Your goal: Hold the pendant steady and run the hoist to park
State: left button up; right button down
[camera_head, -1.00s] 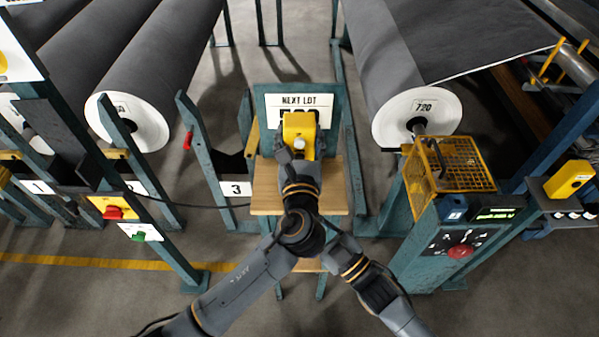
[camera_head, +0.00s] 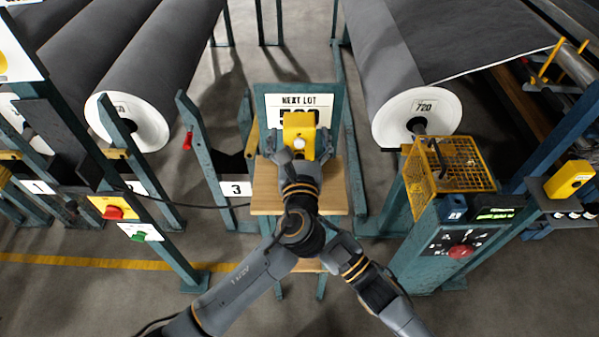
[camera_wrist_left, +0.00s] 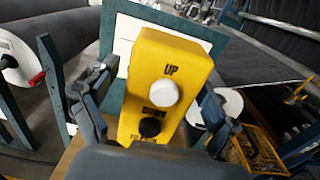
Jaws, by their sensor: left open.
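The yellow pendant (camera_head: 300,132) stands upright in front of the "NEXT LOT" board. In the left wrist view the pendant (camera_wrist_left: 178,60) shows a white button under "UP" and a black button under "DOWN"; the lettering at its lower edge is partly hidden. My left gripper (camera_head: 298,158) is at the pendant's near side. In the left wrist view its open fingers (camera_wrist_left: 150,105) stand on either side of the pendant; I cannot tell whether they touch it. My right gripper (camera_head: 338,246) is partly hidden beside my left wrist, and its fingers do not show clearly.
A wooden shelf (camera_head: 265,200) lies below the pendant. Grey rolls (camera_head: 160,60) rest at left, and roll 720 (camera_head: 395,50) at right. A yellow mesh cage (camera_head: 455,165) and a control post with a red knob (camera_head: 460,251) stand at right. Red and green buttons (camera_head: 113,212) are at left.

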pick_arm(q)
jog(key=s, duration=1.2)
